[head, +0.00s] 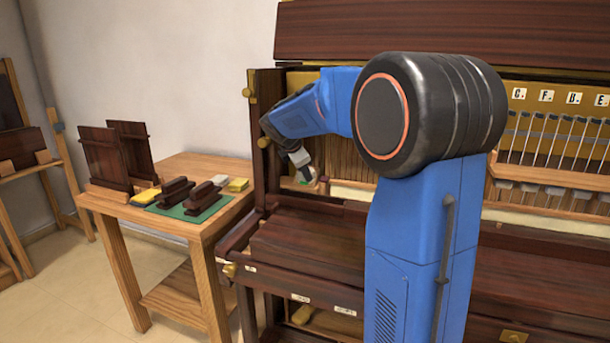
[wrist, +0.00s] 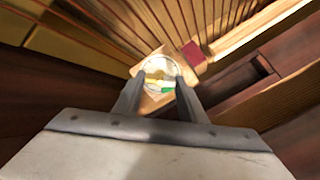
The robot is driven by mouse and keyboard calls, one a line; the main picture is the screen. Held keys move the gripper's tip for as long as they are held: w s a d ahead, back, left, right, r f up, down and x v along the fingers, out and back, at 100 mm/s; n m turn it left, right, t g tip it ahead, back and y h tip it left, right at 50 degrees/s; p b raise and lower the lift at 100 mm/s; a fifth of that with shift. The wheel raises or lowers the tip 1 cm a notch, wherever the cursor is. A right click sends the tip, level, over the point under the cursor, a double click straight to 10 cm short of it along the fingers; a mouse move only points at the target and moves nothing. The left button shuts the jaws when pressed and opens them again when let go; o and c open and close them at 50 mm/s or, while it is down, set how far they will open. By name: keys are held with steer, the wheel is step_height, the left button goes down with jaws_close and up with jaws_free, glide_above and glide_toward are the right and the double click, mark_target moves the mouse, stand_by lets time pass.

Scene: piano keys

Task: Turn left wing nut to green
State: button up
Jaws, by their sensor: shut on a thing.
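In the wrist view, my gripper (wrist: 158,86) has its two fingers at either side of a small round dial (wrist: 160,66). The dial has a pale face with yellow and green patches; the green lies at its lower right. The fingers are closed on the left wing nut, whose shape is mostly hidden and hard to tell from the dial face. In the head view, my gripper (head: 303,163) reaches down to the dial inside the left end of the open piano. A small green patch shows there, but the nut is too small to make out.
The piano's left side post (head: 262,130) stands close to my wrist, and dark wood panels (head: 310,240) lie below. A wooden side table (head: 170,225) at left holds dark blocks, a green mat and yellow cloths. Strings and hammers (head: 555,140) fill the right.

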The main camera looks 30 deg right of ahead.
steer(key=shift+m, duration=1.2)
steer(key=m, duration=0.3)
steer(key=o, duration=1)
steer(key=shift+a+r, duration=0.1)
steer(key=shift+v, duration=5.35)
steer(key=shift+r, duration=0.1)
